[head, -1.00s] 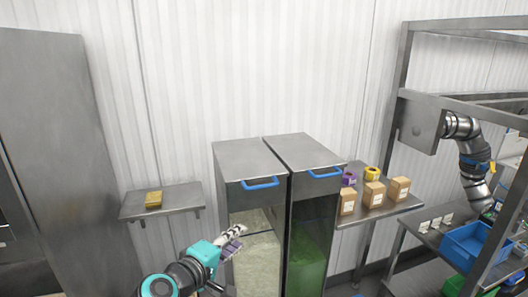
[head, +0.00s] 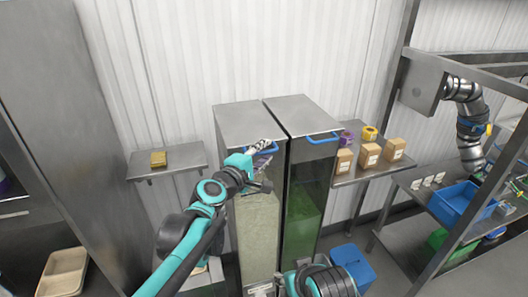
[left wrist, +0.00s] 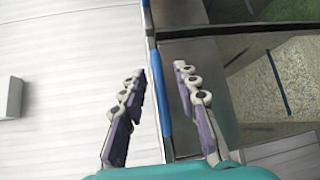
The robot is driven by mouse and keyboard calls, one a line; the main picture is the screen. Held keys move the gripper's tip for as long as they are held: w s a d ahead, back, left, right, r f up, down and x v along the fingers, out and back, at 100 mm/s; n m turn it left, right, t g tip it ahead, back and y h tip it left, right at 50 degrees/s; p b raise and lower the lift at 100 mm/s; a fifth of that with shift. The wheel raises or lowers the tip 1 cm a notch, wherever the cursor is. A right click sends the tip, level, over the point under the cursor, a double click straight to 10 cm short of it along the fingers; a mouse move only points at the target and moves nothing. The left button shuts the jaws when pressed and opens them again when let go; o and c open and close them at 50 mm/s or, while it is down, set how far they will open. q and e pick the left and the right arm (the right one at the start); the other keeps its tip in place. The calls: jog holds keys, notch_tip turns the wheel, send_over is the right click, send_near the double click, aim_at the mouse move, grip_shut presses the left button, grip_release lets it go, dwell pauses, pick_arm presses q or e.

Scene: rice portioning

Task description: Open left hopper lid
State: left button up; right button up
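The left hopper (head: 258,225) is a tall clear-fronted bin of pale grain with a grey metal lid (head: 245,117), which lies shut. Its blue handle (head: 272,150) is on the lid's front edge, partly hidden by my left gripper (head: 264,150). In the left wrist view, the gripper (left wrist: 163,75) has its two fingers apart, one on each side of the blue handle (left wrist: 163,110). A gap shows between the handle and each finger.
The right hopper (head: 303,205), with green contents, stands close beside the left one, its blue-handled lid (head: 305,114) shut. A wall shelf (head: 185,165) is on the left. Cartons (head: 368,156) and tape rolls stand on a shelf to the right. A blue bin (head: 352,265) is on the floor.

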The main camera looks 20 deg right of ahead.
pick_arm(q)
grip_shut()
